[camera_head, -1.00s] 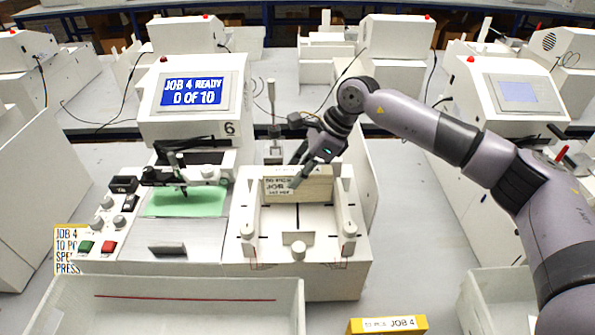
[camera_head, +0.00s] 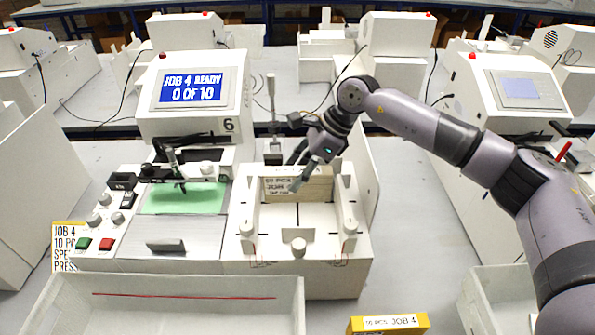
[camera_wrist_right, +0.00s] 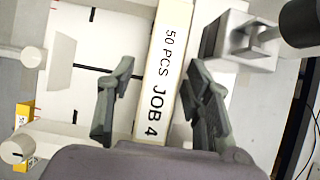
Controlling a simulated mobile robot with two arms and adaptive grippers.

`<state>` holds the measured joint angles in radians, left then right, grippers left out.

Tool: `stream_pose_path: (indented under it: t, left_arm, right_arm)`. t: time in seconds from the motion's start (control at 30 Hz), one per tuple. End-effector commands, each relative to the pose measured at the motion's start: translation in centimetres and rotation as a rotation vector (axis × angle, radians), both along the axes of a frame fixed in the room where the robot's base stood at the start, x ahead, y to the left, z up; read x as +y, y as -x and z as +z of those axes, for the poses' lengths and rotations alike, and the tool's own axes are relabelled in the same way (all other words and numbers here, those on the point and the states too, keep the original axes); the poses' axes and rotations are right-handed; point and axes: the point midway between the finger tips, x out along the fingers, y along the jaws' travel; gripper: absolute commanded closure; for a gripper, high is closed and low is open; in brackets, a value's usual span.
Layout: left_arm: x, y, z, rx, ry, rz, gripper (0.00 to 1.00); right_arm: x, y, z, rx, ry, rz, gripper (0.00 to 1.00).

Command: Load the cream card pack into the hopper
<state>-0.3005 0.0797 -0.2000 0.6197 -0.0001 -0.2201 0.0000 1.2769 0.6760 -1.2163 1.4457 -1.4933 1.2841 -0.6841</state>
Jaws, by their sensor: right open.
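The cream card pack (camera_head: 312,187), labelled "50 PCS JOB 4", stands at the back of the white hopper (camera_head: 296,217). In the right wrist view the pack (camera_wrist_right: 166,62) runs up between the two fingers. My right gripper (camera_head: 299,170) is at the pack's upper edge, its fingers pointing down and left. In the wrist view my right gripper (camera_wrist_right: 160,105) is open, with one finger on each side of the pack and gaps visible. My left gripper is not in view.
The plotter's screen (camera_head: 197,91) reads "JOB 4 READY 0 OF 10". A green card (camera_head: 187,199) lies left of the hopper. A yellow box (camera_head: 388,324) labelled "JOB 4" and a white bin (camera_head: 165,312) are in front. White posts (camera_head: 247,230) stand at the hopper's front.

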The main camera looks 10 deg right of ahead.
Motion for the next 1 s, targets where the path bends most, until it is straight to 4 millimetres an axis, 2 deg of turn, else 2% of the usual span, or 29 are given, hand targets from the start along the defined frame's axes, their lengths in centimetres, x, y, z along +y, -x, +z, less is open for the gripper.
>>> stream_pose_path:
  t: [0.23,0.27,0.4,0.7,0.83,1.0]
  left_arm:
    - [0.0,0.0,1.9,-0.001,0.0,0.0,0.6]
    - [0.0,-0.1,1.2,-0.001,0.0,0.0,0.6]
    - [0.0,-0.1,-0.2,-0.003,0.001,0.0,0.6]
    - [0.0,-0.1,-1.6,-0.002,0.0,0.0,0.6]
    - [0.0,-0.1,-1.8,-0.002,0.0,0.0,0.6]
    - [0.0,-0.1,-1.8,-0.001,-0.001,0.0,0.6]
  right_arm:
    - [0.0,0.0,1.8,-0.001,0.0,-0.001,0.54]
    - [-0.4,-0.1,1.9,-0.004,0.0,-0.002,0.54]
    - [-2.1,0.3,4.4,-0.006,0.0,-0.002,0.54]
    - [-5.0,0.9,9.8,-0.004,0.0,-0.002,0.54]
    - [-5.7,1.1,11.0,-0.001,-0.001,-0.001,0.54]
    - [-6.0,1.2,11.6,0.001,0.0,0.001,0.54]
